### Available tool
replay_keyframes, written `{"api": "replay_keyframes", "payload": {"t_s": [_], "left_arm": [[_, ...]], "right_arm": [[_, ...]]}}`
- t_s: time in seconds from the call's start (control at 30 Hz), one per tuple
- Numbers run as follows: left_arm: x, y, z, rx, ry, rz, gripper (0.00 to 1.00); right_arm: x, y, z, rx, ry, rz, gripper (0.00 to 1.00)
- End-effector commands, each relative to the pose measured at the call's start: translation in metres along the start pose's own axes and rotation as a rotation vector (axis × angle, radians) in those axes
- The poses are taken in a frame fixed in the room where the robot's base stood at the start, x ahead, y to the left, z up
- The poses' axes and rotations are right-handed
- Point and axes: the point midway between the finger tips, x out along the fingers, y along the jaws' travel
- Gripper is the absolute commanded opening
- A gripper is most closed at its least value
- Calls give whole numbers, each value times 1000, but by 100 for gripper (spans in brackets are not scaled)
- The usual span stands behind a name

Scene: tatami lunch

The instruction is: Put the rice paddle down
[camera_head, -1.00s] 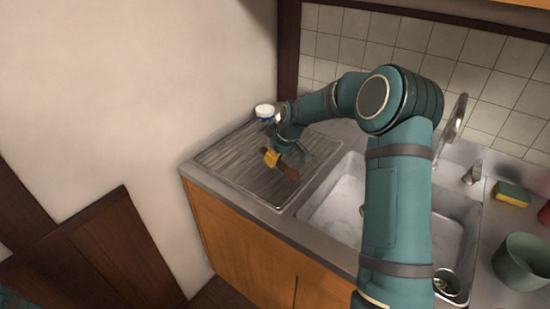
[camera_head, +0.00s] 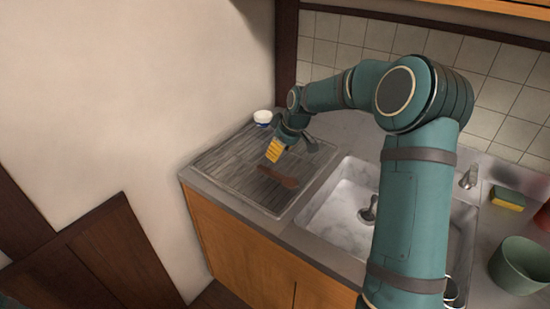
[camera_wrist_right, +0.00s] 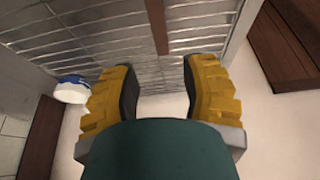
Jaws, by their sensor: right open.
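The brown rice paddle (camera_head: 279,177) lies on the ribbed metal drainboard (camera_head: 228,167) left of the sink. My right gripper (camera_head: 274,152) is just behind and above the paddle, apart from it, with its yellow fingers open and empty. In the right wrist view the open fingers (camera_wrist_right: 160,88) are spread wide, and part of the paddle (camera_wrist_right: 157,25) shows beyond them at the top on the drainboard (camera_wrist_right: 90,50). My left gripper is not in view.
A small white and blue cup (camera_head: 263,117) stands at the back of the counter by the wall; it also shows in the wrist view (camera_wrist_right: 72,91). The sink (camera_head: 340,210) is to the right, with a sponge (camera_head: 507,198) and a green bowl (camera_head: 519,265) beyond it. Much of the drainboard is bare.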

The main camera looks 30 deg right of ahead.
Motion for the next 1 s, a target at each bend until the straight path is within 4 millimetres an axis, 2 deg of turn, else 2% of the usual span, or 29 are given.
{"api": "replay_keyframes", "payload": {"t_s": [0.03,0.1,0.33,1.0], "left_arm": [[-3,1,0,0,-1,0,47],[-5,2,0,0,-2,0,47],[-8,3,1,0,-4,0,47],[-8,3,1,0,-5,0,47]], "right_arm": [[-13,0,-1,0,2,2,44],[-24,0,-1,0,2,1,44],[-48,0,0,1,1,0,44],[-50,0,0,0,0,-1,44]]}}
